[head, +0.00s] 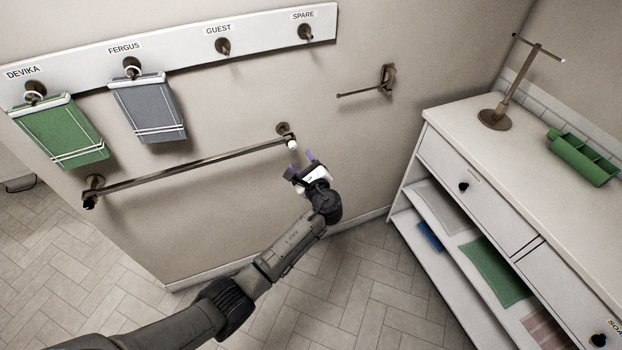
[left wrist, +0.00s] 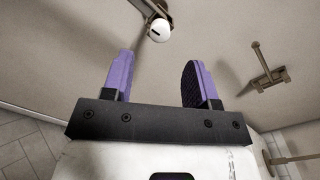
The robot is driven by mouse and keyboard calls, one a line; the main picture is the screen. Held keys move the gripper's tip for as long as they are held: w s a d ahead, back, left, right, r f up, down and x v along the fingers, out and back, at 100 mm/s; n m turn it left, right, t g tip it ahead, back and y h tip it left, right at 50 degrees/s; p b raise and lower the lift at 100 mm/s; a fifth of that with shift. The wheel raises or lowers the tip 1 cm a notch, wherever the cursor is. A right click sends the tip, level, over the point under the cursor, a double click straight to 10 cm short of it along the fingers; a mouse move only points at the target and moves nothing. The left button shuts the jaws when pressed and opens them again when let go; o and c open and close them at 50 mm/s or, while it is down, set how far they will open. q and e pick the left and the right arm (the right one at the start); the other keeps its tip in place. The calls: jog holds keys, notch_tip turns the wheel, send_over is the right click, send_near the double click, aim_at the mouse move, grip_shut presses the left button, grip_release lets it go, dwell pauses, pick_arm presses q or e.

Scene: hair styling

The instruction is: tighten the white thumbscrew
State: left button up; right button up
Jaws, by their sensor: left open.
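The white thumbscrew (head: 292,144) sits at the right end of the long towel bar (head: 190,168), at its wall mount. In the left wrist view the thumbscrew (left wrist: 159,31) shows as a round white knob with a dark slot, beyond and above the gap between the fingers. My left gripper (head: 301,163), with purple fingers, is open and empty just below and right of the thumbscrew, apart from it. In the left wrist view the two fingers of my gripper (left wrist: 158,80) stand wide apart. My right gripper is not in view.
A black knob (head: 89,202) is at the bar's left end. Green (head: 60,133) and grey (head: 148,108) towels hang from the labelled peg rail (head: 170,43). A small holder (head: 386,80) is on the wall to the right. A white cabinet (head: 455,130) stands at right.

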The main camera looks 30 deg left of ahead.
pick_arm(q)
jog(key=b+v, duration=0.1)
jog(key=v, duration=0.5)
jog(key=shift+s, duration=0.1)
dwell(0.5)
jog(key=s+d+r+n+h+p, duration=0.2)
jog(key=s+d+r+n+h, duration=0.2)
jog(key=s+d+n+h, duration=0.8)
jog(key=s+a+f+n+g+h+p, duration=0.1)
jog(key=s+f, duration=0.4)
jog(key=s, duration=0.8)
jog(key=s+a+f+n+g+h+p, duration=0.2)
jog(key=s+f+g, duration=0.3)
jog(key=s, duration=0.9)
jog(key=shift+f+n+p, duration=0.2)
jog(key=shift+n+p, duration=0.3)
jog(key=shift+p, duration=0.15)
